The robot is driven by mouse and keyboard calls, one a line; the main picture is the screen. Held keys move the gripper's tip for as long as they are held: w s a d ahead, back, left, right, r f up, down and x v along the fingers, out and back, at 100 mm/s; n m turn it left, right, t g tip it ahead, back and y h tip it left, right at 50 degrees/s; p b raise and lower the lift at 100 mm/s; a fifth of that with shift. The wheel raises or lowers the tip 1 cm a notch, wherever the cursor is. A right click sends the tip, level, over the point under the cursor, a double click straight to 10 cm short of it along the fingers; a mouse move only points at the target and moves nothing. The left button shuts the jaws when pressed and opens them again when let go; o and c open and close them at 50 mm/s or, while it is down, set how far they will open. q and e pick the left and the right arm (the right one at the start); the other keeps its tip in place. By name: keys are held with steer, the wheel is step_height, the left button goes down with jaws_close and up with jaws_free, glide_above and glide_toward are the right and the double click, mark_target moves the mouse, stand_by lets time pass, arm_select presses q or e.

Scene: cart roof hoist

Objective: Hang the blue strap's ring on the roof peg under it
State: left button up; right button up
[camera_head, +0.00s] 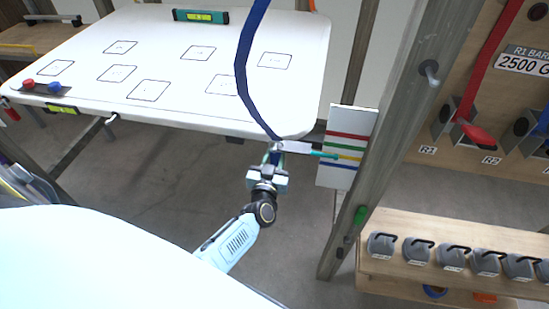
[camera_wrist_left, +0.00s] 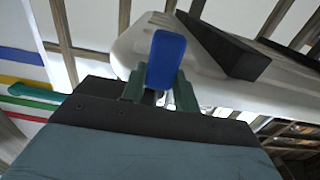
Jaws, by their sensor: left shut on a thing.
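The blue strap (camera_head: 241,75) hangs from the top of the head view, bows left, and runs down to my left gripper (camera_head: 275,158) near the white table's front right corner. In the left wrist view my left gripper (camera_wrist_left: 160,95) has its green fingers closed around a blue strap end (camera_wrist_left: 166,60), which stands up between them. The strap's ring is not clearly visible, and I cannot pick out the roof peg. My right gripper is not in view.
A white table (camera_head: 170,60) with outlined squares lies behind the gripper. A teal pointer (camera_head: 323,155) reaches right to a striped board (camera_head: 347,148) beside a grey post (camera_head: 400,120). Grey hooked weights (camera_head: 417,250) stand on a wooden shelf at lower right. Open floor lies left of my arm.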

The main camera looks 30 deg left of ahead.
arm_select(q)
steer(key=o, duration=1.1)
steer(key=shift+s, duration=0.15)
steer(key=v, duration=1.3)
steer(key=s+d+f+m+g+h+b, duration=0.15)
steer(key=s+f, duration=0.25)
steer(key=f, duration=0.5)
steer(key=s+d+f+m+g+h+b, duration=0.1)
steer(key=s+d+f+m+g+h, duration=0.2)
steer(key=f, duration=0.6)
steer(key=s+d+f+g+h+b, duration=0.1)
steer(key=s+d+f+g+h, duration=0.15)
steer(key=s+f, duration=0.45)
steer(key=s+a+f+g+b, duration=0.1)
steer(key=s+a+f+g, duration=0.1)
steer(key=s+f, duration=0.3)
steer(key=s+a+f+m+g+b, duration=0.1)
steer(key=s+f+g, duration=0.3)
steer(key=s, duration=0.5)
steer(key=s+a+f+g+y+b, duration=0.1)
steer(key=s+a+f+g, duration=0.2)
steer(key=s+f, duration=0.4)
steer(key=shift+s+a+f+m, duration=0.15)
steer(key=shift+s+f+m, duration=0.05)
steer(key=shift+m, duration=0.15)
